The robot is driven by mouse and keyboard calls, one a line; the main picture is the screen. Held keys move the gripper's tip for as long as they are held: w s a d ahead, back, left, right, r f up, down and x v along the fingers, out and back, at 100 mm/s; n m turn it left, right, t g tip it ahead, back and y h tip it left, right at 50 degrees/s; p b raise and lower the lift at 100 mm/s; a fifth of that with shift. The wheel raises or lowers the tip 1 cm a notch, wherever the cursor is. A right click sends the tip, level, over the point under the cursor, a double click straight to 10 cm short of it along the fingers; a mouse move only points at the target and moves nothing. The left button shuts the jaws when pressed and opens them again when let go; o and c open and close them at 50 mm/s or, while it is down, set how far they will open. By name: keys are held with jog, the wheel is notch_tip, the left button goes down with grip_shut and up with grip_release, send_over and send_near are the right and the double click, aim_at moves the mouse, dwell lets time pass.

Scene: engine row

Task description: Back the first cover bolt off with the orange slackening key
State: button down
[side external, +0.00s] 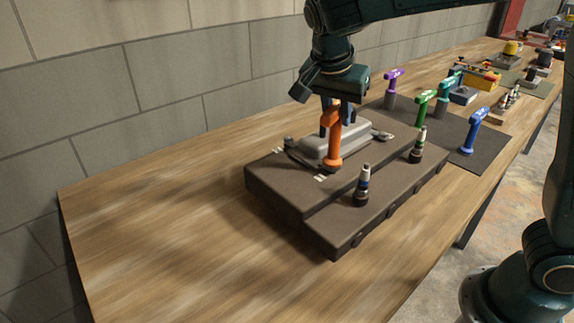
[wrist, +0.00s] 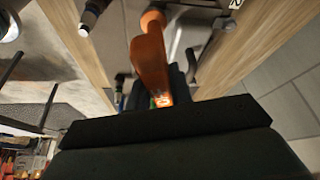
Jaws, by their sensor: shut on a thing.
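My gripper (side external: 335,112) is shut on the orange slackening key (side external: 333,150) and holds it upright. The key's lower end is at the near corner of the grey metal cover (side external: 350,141), which lies on the dark engine block (side external: 275,182). The bolt under the key is hidden, and I cannot tell whether the key is seated on it. Other cover bolts show at the left corner (side external: 289,142) and right corner (side external: 382,136). In the wrist view the orange key (wrist: 150,60) sits between my gripper's fingers (wrist: 158,95), its far end over the block.
Two spark plugs (side external: 362,186) (side external: 418,147) stand upright on the block's lower step. Purple (side external: 393,76), green (side external: 424,108) and blue (side external: 472,130) keys stand on or by a dark mat (side external: 490,148) at the right. The wooden bench is clear at the left.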

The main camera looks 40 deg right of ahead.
jog(key=n+t, duration=0.1)
jog(key=n, duration=0.2)
jog(key=n+t+y, duration=0.1)
jog(key=n, duration=0.3)
jog(key=shift+r+y, duration=0.1)
jog(key=shift+y, duration=0.2)
jog(key=n+y, duration=0.1)
jog(key=n, duration=0.1)
jog(key=n+t, duration=0.1)
jog(key=n, duration=0.1)
jog(key=shift+n+y, duration=1)
jog(key=shift+n, duration=1.1)
jog(key=m+h, duration=0.1)
jog(key=m, duration=0.3)
jog(key=shift+a+h, duration=0.1)
jog(key=shift+h, duration=0.2)
jog(key=m, duration=0.2)
jog(key=m+h, duration=0.1)
jog(key=m, duration=0.1)
jog(key=shift+m+g+h, duration=0.3)
jog(key=shift+g, duration=0.1)
jog(key=m+g+h, duration=0.1)
jog(key=m, duration=0.4)
jog(key=m+g, duration=0.2)
jog(key=m, duration=0.1)
jog(key=shift+r+m+h, duration=0.1)
jog(key=shift+m+h, duration=0.2)
jog(key=shift+m, duration=0.1)
